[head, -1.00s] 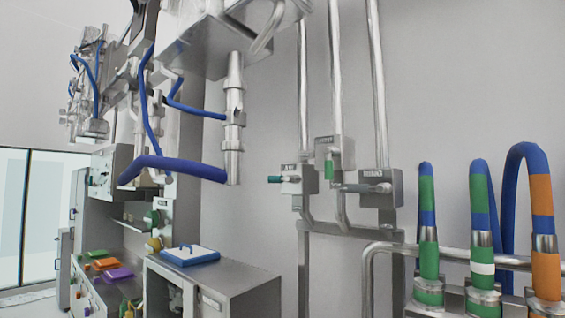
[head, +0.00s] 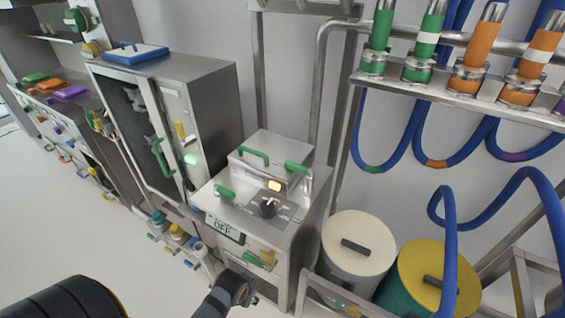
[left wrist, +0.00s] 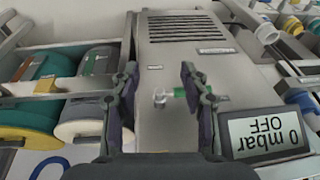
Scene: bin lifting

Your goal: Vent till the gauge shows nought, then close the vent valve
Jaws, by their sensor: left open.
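A steel unit (head: 240,250) stands in the middle of the head view. Its gauge display (head: 226,229) reads OFF there; in the left wrist view the display (left wrist: 266,131) is upside down and reads 0 mbar, OFF. A small valve with a green lever (head: 256,262) is on the unit's front below the display. In the left wrist view the silver valve with its green lever (left wrist: 179,92) shows between my fingers, the lever lying sideways. My left gripper (head: 240,286) is open just in front of it; contact cannot be told. My right gripper is not in view.
A black knob (head: 267,206) and green handles are on top of the unit. A white-lidded drum (head: 355,235) and a yellow-lidded drum (head: 440,268) stand at its right. A glass-fronted cabinet (head: 190,85) is behind left. Blue hoses hang at right.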

